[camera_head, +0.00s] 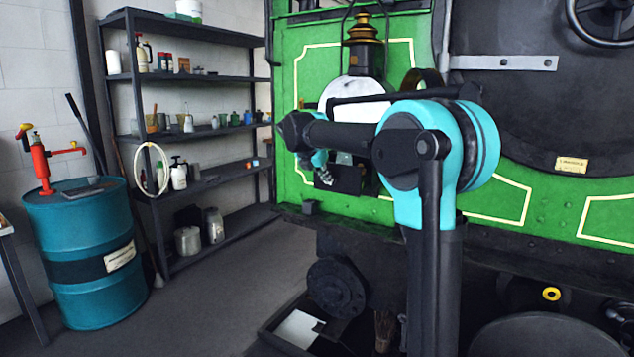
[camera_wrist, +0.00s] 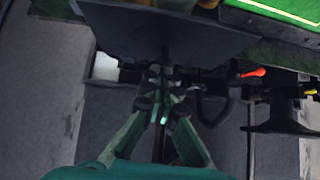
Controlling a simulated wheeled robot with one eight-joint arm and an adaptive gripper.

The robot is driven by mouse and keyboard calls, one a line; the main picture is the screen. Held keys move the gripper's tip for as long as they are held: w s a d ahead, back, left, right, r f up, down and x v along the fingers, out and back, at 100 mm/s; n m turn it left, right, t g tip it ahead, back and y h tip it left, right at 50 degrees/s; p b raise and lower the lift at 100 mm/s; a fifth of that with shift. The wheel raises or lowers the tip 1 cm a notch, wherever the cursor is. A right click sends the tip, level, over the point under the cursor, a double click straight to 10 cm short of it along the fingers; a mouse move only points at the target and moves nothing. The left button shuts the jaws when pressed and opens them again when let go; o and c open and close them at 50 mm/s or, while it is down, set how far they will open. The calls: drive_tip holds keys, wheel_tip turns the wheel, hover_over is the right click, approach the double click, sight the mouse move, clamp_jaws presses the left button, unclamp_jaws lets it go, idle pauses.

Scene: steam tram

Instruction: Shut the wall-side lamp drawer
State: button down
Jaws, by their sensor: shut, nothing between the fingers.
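My gripper (camera_head: 325,180) is in front of the green tram front, below the lamp (camera_head: 357,90), partly hidden behind my arm. In the wrist view, my gripper (camera_wrist: 165,76) has its fingers together with nothing between them. A dark box-like part (camera_head: 346,178) sits on the green panel right beside the fingers; it may be the lamp drawer, but I cannot tell for sure or see how far open it is. In the wrist view a broad dark panel (camera_wrist: 150,32) lies beyond the fingertips. I cannot tell whether they touch it.
A dark shelf rack (camera_head: 205,78) with bottles and jars stands along the wall on the left. A blue drum (camera_head: 85,265) with a red pump stands before it. A dark round buffer (camera_head: 336,288) and an open bin lie below the tram front. The floor (camera_head: 215,305) between is clear.

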sight(342, 170)
drive_tip(key=w+d, duration=0.2)
drive_tip(key=w, duration=0.1)
drive_tip(key=w+d, duration=0.4)
drive_tip(key=w, duration=0.1)
drive_tip(key=shift+w+d, duration=0.15)
drive_tip(key=shift+w, duration=0.2)
drive_tip(key=shift+r, duration=0.1)
